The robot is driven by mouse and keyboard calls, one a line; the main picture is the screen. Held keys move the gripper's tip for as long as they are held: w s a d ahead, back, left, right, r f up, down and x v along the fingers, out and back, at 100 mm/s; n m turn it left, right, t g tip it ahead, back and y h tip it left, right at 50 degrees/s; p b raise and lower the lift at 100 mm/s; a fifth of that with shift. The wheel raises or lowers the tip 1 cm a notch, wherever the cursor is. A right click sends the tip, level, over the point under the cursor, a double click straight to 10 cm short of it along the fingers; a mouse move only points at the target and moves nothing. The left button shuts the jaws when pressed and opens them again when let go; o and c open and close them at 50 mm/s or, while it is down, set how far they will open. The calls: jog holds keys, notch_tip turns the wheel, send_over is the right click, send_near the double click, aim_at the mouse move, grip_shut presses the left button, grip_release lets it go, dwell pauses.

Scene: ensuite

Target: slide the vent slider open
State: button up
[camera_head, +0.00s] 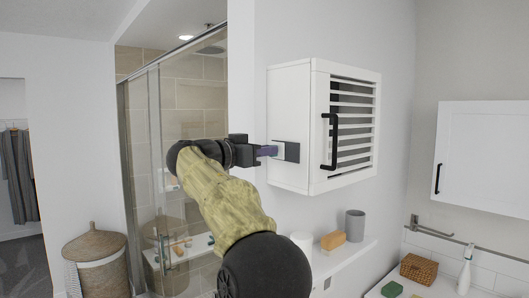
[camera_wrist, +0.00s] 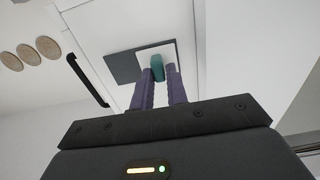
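The vent slider has a small teal knob (camera_wrist: 157,66) on a pale plate, beside a dark grey panel (camera_wrist: 122,66). The grey panel also shows in the head view (camera_head: 292,152), on the side face of the white slatted wall cabinet (camera_head: 289,98). My gripper (camera_head: 268,151) reaches this side face from the left. In the wrist view, its purple fingers (camera_wrist: 158,76) stand on either side of the knob and appear to touch it. The knob is hidden by the fingers in the head view.
The cabinet's slatted front has a black handle (camera_head: 333,142). Below it, a shelf (camera_head: 343,258) holds a grey cup (camera_head: 355,225), a wooden block (camera_head: 333,240) and a white cup (camera_head: 302,243). A glass shower (camera_head: 180,110) is at the left.

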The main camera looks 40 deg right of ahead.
jog(key=o, duration=0.4)
jog(key=shift+w, duration=0.3)
jog(key=shift+c, duration=0.2)
jog(key=shift+s+a, duration=0.1)
jog(key=shift+s, duration=0.05)
jog(key=a+b, duration=0.4)
jog(key=a, duration=1.3)
jog(key=shift+a+b, duration=0.15)
jog(key=shift+b, duration=0.25)
jog(key=shift+a, duration=0.1)
